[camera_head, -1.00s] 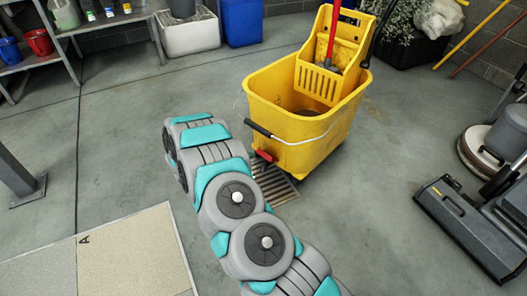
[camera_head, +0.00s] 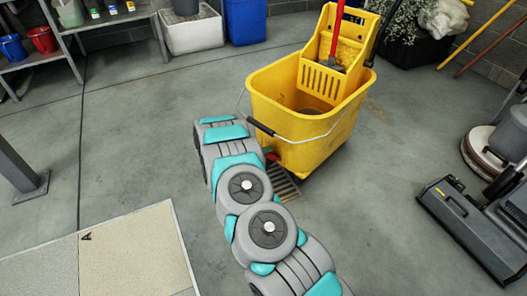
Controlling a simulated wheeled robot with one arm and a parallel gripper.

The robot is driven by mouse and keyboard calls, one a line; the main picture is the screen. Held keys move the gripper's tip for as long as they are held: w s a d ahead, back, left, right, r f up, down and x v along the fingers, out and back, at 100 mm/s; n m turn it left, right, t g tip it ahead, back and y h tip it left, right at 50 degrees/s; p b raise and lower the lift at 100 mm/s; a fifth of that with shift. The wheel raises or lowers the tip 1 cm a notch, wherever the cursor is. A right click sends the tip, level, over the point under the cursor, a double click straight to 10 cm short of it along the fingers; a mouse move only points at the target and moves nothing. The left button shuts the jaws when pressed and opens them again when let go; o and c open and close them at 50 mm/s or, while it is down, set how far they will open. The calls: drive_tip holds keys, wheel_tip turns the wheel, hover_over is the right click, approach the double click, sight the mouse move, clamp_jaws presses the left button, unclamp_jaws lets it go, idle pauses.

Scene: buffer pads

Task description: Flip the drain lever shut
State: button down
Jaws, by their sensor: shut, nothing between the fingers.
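The yellow mop bucket (camera_head: 300,132) stands upright on the floor, with its wringer (camera_head: 336,52) at the back. A small red piece low on the bucket's front, which looks like the drain lever (camera_head: 272,157), shows just past my arm. My arm covers most of it, so I cannot tell which way it is turned. My arm reaches up from the bottom right, and its far end is just left of the bucket's front. My gripper is hidden behind the arm's end, so its fingers and any contact with the lever do not show.
A floor drain grate (camera_head: 285,188) lies below the bucket's front, partly behind my arm. A floor scrubber (camera_head: 470,225) stands at the right. A shelf (camera_head: 110,22) with buckets and bottles is at the back left. A pale board (camera_head: 130,255) lies at the lower left.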

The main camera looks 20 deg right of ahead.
drive_tip(key=shift+f, duration=0.1)
idle(0.3)
drive_tip(key=shift+s+a+f+h+b, duration=0.1)
drive_tip(key=shift+a+h+b, duration=0.1)
drive_tip(key=shift+h+b, duration=0.1)
drive_tip(key=shift+a+f+h+b, duration=0.2)
drive_tip(key=shift+a+h+b, duration=0.05)
drive_tip(key=shift+h+b, duration=0.15)
drive_tip(key=f+h+b, duration=0.1)
drive_tip(key=a+f+t+h+b, duration=0.1)
drive_tip(key=b, duration=0.1)
drive_tip(key=s+a+f+h+b, duration=0.1)
drive_tip(key=shift+f+t+b, duration=0.15)
drive_tip(key=shift+t+b, duration=0.15)
drive_tip(key=shift+a, duration=0.1)
